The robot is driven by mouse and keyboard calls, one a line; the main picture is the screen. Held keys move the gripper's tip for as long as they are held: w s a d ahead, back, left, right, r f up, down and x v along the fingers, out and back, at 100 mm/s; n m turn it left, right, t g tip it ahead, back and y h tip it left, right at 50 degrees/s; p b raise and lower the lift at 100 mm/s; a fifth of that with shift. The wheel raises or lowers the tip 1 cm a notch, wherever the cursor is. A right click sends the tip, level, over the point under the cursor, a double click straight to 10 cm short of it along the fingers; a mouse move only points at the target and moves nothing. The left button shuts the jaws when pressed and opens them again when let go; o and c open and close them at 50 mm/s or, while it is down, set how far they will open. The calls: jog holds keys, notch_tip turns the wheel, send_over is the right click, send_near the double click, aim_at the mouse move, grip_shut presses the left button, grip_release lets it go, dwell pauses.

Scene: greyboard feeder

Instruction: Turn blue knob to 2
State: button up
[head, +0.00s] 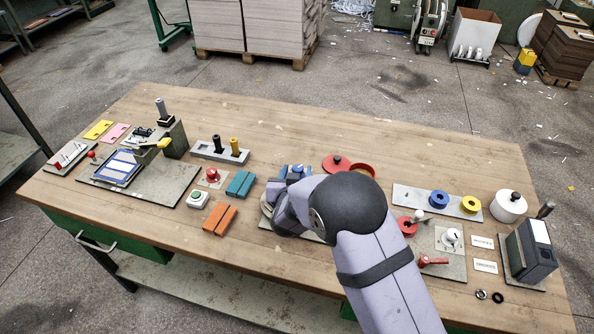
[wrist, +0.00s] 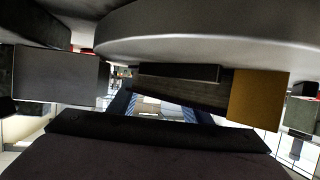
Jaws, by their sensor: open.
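A small blue part (head: 298,169), likely the blue knob, shows just behind the end of my arm in the head view. Most of what it sits on is hidden, and I cannot read its setting or any number. My gripper (head: 284,203) is at the middle of the bench, just in front of the blue part, over a grey plate (head: 268,219). Its fingertips are not clear in the head view. It is open, and I see nothing held. The wrist view is filled by close dark and grey surfaces, and I cannot tell whether my gripper touches the knob.
Red round dishes (head: 361,169) lie behind my arm. Teal blocks (head: 240,184), orange blocks (head: 220,220) and a green button (head: 198,199) are to the left. A white knob (head: 452,235) and a red lever (head: 432,261) are to the right. Bare wood lies along the back edge.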

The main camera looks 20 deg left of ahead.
jog(key=shift+w, duration=0.2)
jog(key=c, duration=1)
jog(key=shift+a+r+m+h+p, duration=0.1)
jog(key=shift+a+m+h+p, duration=0.05)
jog(key=shift+m+h+p, duration=0.2)
jog(key=shift+c, duration=0.2)
jog(key=shift+m+h+p, duration=0.35)
jog(key=shift+p, duration=0.1)
